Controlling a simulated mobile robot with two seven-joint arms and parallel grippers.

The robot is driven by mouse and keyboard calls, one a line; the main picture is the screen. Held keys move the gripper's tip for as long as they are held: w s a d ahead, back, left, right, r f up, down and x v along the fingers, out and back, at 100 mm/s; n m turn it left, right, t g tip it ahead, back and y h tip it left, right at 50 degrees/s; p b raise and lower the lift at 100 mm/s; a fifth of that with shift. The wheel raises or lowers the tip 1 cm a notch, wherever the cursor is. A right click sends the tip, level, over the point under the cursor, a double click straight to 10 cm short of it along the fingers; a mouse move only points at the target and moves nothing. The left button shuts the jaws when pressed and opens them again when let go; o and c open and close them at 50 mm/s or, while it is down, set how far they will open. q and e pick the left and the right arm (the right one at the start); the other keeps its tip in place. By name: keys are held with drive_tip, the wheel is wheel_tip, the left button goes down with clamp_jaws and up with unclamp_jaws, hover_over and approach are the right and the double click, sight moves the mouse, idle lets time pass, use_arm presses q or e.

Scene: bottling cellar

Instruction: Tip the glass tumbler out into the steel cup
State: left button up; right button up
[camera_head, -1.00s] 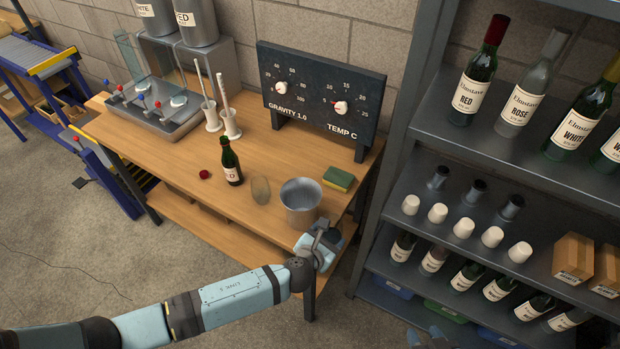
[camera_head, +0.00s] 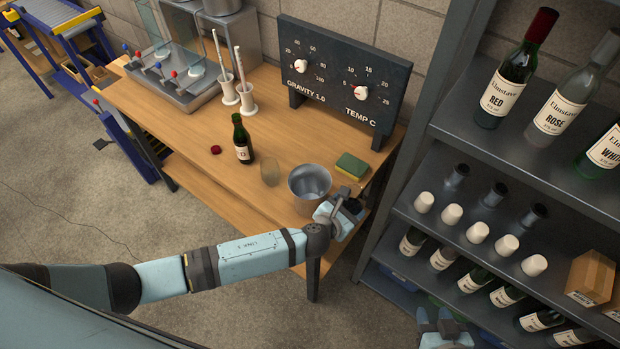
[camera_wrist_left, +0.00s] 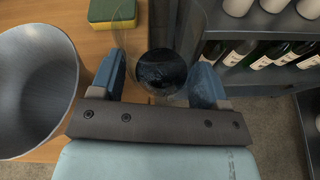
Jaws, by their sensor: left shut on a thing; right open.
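The steel cup (camera_head: 309,184) stands open-topped near the front right of the wooden table. It also shows at the left of the left wrist view (camera_wrist_left: 34,90). My left gripper (camera_head: 347,203) is just right of the cup, near the table's front edge. In the left wrist view its fingers (camera_wrist_left: 158,76) are shut on the glass tumbler (camera_wrist_left: 161,70), which has clear walls and a dark round area inside. I cannot tell how far the tumbler is tilted. My right gripper (camera_head: 441,326) is open and empty, low in the head view, away from the table.
A clear glass (camera_head: 269,171) stands left of the cup, beside a wine bottle (camera_head: 242,140) and a dark red cap (camera_head: 215,150). A green and yellow sponge (camera_head: 352,166) lies behind the gripper. A bottle shelf (camera_head: 500,160) closes off the right side.

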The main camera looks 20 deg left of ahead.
sight(350, 185)
use_arm(q)
drive_tip(key=shift+n+h, duration=0.6)
drive_tip(key=shift+n, duration=0.1)
drive_tip(key=r, duration=0.2)
drive_tip(key=r+p, duration=0.1)
drive_tip(key=r, duration=0.1)
drive_tip(key=a+r, duration=0.1)
drive_tip(key=r, duration=0.1)
drive_tip(key=shift+r+p, duration=0.1)
drive_tip(key=shift+p, duration=0.25)
drive_tip(key=shift+a+f+b, duration=0.1)
drive_tip(key=shift+f+b, duration=0.55)
drive_tip(key=shift+b, duration=0.35)
drive_tip(key=shift+w+a+r+n+h+b, duration=0.15)
drive_tip(key=shift+a+r+n+h+b, duration=0.2)
drive_tip(key=shift+n+b, duration=0.35)
drive_tip(key=shift+a+r+n+h+b, duration=0.2)
drive_tip(key=shift+a+n+h+b, duration=0.15)
drive_tip(key=shift+b, duration=0.5)
drive_tip(key=shift+w+a+r+n+t+h+b, duration=0.1)
drive_tip(key=shift+a+r+n+t+h+b, duration=0.35)
drive_tip(key=shift+n+b, duration=1.35)
drive_tip(key=shift+w+a+r+n+t+h+b, duration=0.2)
drive_tip(key=shift+n+t+h+b, duration=0.65)
drive_tip(key=shift+b, duration=1.75)
drive_tip(key=shift+s+a+r+n+t+h+b, duration=0.1)
drive_tip(key=shift+a+r+n+t+h+b, duration=0.2)
drive_tip(key=shift+n+b, duration=1.6)
